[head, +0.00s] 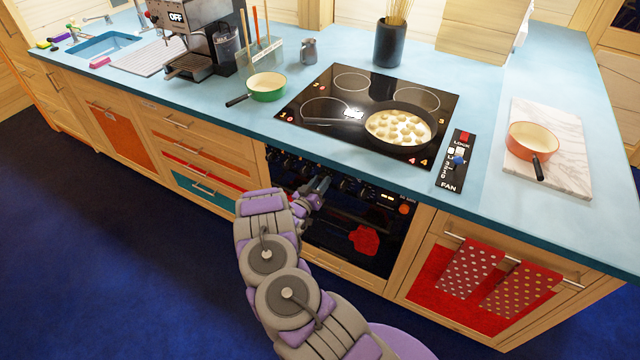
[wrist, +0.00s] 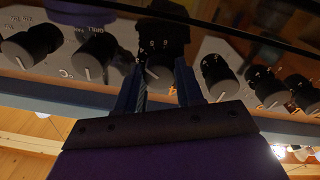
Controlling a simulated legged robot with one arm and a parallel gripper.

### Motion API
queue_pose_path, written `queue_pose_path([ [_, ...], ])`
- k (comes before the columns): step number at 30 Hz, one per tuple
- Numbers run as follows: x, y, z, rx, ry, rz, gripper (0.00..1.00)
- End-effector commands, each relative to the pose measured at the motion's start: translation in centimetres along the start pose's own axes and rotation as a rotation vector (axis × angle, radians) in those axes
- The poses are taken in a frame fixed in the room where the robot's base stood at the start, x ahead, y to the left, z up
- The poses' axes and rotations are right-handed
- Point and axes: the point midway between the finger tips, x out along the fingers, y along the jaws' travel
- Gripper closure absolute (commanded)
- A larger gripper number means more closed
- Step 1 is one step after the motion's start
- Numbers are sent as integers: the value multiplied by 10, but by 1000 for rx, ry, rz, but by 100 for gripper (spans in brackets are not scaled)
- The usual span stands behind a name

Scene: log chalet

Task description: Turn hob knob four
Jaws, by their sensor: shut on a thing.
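A row of black hob knobs (wrist: 97,55) with white pointer lines runs along the oven's front panel in the wrist view. My gripper (wrist: 160,75) is shut on one hob knob (wrist: 161,45), third from the left in that view, with a finger on each side. In the head view my gripper (head: 318,192) is at the upper part of the oven front, and my arm hides some of the knobs. The black hob (head: 330,85) on the counter above shows small red digits near its front corners.
A pan of pale round food (head: 398,127) sits on the hob's front right. A green pot (head: 266,88) stands left of the hob, and a red pot (head: 533,141) on a marble board (head: 572,165) to the right. Spotted towels (head: 468,268) hang right of the dark oven door (head: 345,225).

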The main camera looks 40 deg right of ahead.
Motion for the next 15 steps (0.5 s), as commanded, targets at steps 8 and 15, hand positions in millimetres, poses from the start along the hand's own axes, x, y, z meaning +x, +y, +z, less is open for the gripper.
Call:
queue_pose_path([
  [8,-2,-2,4,-5,-6,-6,61],
  [15,-1,0,1,-2,-3,-3,38],
])
